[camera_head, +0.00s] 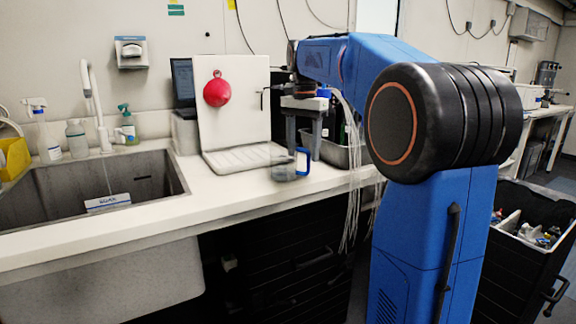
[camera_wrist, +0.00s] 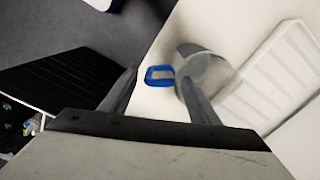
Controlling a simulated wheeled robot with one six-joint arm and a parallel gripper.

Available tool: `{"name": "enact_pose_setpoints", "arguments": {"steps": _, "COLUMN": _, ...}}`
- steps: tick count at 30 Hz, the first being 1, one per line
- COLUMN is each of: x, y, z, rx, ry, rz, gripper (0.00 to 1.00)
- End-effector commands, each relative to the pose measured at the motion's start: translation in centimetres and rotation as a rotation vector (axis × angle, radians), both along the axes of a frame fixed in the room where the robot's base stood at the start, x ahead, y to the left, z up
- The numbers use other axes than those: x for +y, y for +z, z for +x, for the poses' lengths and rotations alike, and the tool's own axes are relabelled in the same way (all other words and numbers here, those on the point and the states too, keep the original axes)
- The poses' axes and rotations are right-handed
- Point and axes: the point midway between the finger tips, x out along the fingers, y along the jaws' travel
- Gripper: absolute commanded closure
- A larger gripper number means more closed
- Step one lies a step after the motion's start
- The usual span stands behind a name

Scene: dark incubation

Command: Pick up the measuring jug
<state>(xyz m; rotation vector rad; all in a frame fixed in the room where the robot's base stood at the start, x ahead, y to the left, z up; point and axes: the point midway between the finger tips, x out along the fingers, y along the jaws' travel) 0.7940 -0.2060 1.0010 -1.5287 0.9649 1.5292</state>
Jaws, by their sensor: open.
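The measuring jug (camera_head: 284,170) is clear with a blue handle. It stands on the white counter at the front right corner of the white drain tray. In the wrist view the jug (camera_wrist: 206,72) lies beyond my gripper, its blue handle pointing left. My gripper (camera_wrist: 164,88) is open and empty, with its two fingers apart. The right finger overlaps part of the jug in the picture; I cannot tell whether they touch. In the head view my gripper (camera_head: 308,120) is above the counter, behind and a little right of the jug, partly hidden by its own parts.
A white drain tray (camera_head: 235,160) and upright board with a red round item (camera_head: 217,90) stand beside the jug. A sink (camera_head: 60,195) with a tap lies left. A metal tray (camera_head: 335,152) sits behind my arm. The counter in front of the jug is clear.

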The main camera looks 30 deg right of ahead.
Motion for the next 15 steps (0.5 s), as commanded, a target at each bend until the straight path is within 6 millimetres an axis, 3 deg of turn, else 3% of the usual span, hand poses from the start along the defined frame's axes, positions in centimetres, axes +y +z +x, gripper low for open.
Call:
{"name": "enact_pose_setpoints", "arguments": {"steps": 9, "x": -0.1, "y": -4.0, "z": -0.4, "rx": 0.001, "ry": 0.000, "rz": 0.000, "gripper": 0.44}}
{"name": "enact_pose_setpoints", "arguments": {"steps": 15, "x": -0.1, "y": -4.8, "z": -0.4, "rx": 0.000, "ry": 0.000, "rz": 0.000, "gripper": 0.44}}
